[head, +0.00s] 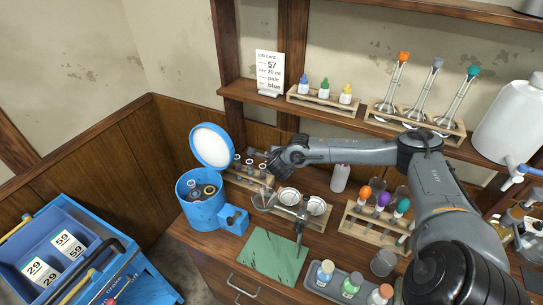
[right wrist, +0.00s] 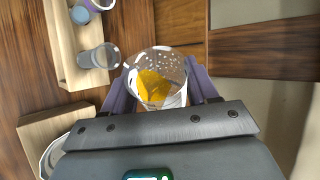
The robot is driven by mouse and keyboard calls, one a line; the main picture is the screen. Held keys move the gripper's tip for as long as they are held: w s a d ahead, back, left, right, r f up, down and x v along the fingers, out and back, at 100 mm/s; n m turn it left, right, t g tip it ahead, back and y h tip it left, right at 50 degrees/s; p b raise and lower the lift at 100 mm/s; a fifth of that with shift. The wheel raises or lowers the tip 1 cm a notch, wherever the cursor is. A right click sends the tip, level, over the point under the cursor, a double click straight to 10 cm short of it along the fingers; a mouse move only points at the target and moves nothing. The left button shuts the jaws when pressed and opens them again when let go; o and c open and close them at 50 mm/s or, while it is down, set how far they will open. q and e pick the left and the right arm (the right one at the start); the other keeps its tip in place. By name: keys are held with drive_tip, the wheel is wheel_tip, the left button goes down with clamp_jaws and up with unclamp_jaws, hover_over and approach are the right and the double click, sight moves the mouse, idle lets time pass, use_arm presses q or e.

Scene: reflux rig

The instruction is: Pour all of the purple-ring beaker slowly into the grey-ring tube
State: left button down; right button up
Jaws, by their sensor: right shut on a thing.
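My right gripper (head: 270,165) reaches in from the right over the work table, close to a low wooden rack of small tubes (head: 232,176). In the right wrist view its fingers (right wrist: 160,95) are shut on a clear glass beaker (right wrist: 172,64) with amber-yellow liquid inside. Droplets or specks show on the glass; I cannot make out its ring. A greyish clear tube (right wrist: 92,60) stands in the rack beside the beaker, its mouth near the beaker's rim. A blue-topped tube (right wrist: 80,14) is further along. My left gripper is not in view.
A blue pot with its round lid raised (head: 203,203) stands left of the rack. Two white dishes (head: 288,196) sit right of it. A green mat (head: 272,256) lies in front. Capped tubes (head: 383,199) stand in a rack at right, with bottles (head: 325,270) in front.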

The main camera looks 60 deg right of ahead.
drive_tip(key=shift+w+f, duration=0.1)
drive_tip(key=shift+f, duration=0.15)
drive_tip(key=shift+s, duration=0.2)
idle(0.3)
drive_tip(key=shift+h, duration=0.3)
drive_tip(key=shift+w+n+g, duration=0.1)
drive_tip(key=shift+n+g, duration=0.2)
drive_tip(key=shift+n, duration=0.1)
idle(0.6)
drive_tip(key=shift+a+r+h, duration=0.1)
drive_tip(key=shift+h, duration=0.2)
idle(0.5)
drive_tip(key=shift+w, duration=0.1)
idle(0.5)
drive_tip(key=shift+a+r+n+g+h, duration=0.1)
drive_tip(key=shift+n+g+h, duration=0.2)
drive_tip(key=shift+n, duration=0.1)
idle(0.3)
